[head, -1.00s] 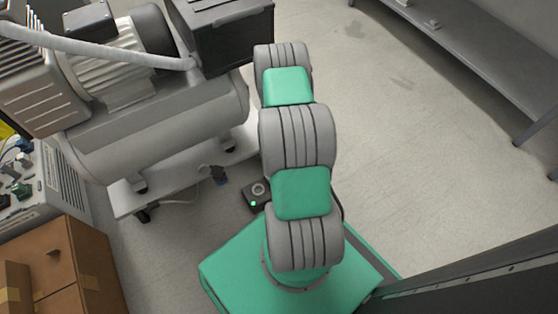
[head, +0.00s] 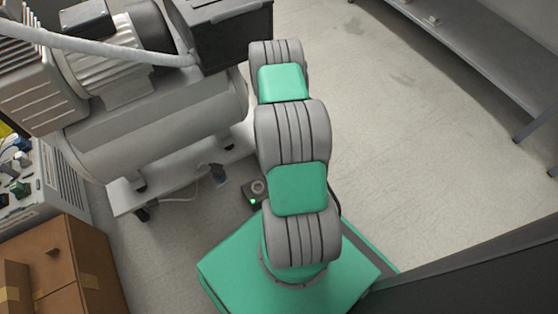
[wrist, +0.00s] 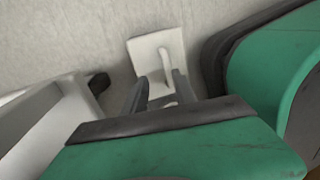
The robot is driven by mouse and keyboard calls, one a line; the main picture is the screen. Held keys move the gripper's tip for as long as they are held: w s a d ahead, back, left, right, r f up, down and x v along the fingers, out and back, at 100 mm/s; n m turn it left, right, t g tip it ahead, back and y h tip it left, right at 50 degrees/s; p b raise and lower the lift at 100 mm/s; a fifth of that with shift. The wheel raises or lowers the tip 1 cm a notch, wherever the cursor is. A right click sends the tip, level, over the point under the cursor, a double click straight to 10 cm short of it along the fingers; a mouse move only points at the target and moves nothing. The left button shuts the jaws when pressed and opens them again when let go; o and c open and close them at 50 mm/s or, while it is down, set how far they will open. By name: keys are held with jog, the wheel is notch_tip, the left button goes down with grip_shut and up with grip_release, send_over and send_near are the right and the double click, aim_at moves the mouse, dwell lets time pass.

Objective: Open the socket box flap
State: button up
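The white socket box (wrist: 150,52) shows in the wrist view, at top centre against a pale grey wall or floor surface. A pale curved strip (wrist: 167,62) stands out from its face; I cannot tell whether it is the flap's edge or a handle. My gripper (wrist: 160,80) has its two dark fingers apart, pointing at the lower part of the box. Pale material shows between the fingers, and I cannot tell whether they touch it. The lower part of the box is hidden behind the fingers. The head view shows neither the box nor the gripper.
In the head view a grey compressor tank (head: 160,125) on a white wheeled stand (head: 180,182) is left of my arm. Cardboard boxes (head: 70,262) are at lower left. A grey bench (head: 470,55) is at right; the floor between is clear.

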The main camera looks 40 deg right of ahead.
jog(key=p+v, duration=0.3)
jog(key=v, duration=0.4)
jog(key=shift+r, duration=0.35)
